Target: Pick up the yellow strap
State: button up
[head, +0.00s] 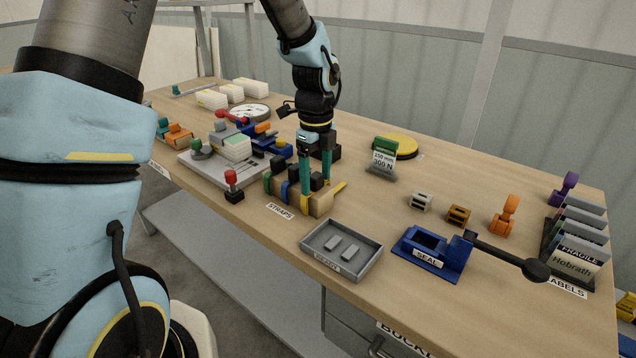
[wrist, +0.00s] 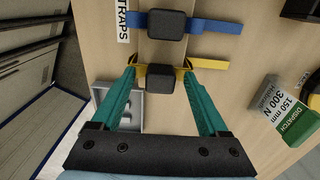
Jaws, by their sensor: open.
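The yellow strap (wrist: 207,63) lies across the wooden strap block, with a black buckle (wrist: 161,78) on it, in the wrist view. Its free end (head: 340,187) shows to the right of the block in the head view. My gripper (head: 316,183) points down over the block. In the wrist view my gripper (wrist: 162,70) has its two teal fingers apart, one on each side of the black buckle. The fingertips look close to the yellow strap; I cannot tell whether they touch it. In the head view the fingers hide part of the strap.
A blue strap (wrist: 215,26) with its own black buckle lies beside the yellow one. A green strap (head: 268,182) is at the block's left end. A grey tray (head: 374,268) and a blue seal tool (head: 428,262) stand nearby. A green-topped dispatch sign (head: 383,158) stands behind.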

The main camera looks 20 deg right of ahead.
jog(key=shift+c, duration=0.3)
grip_shut()
dwell(0.3)
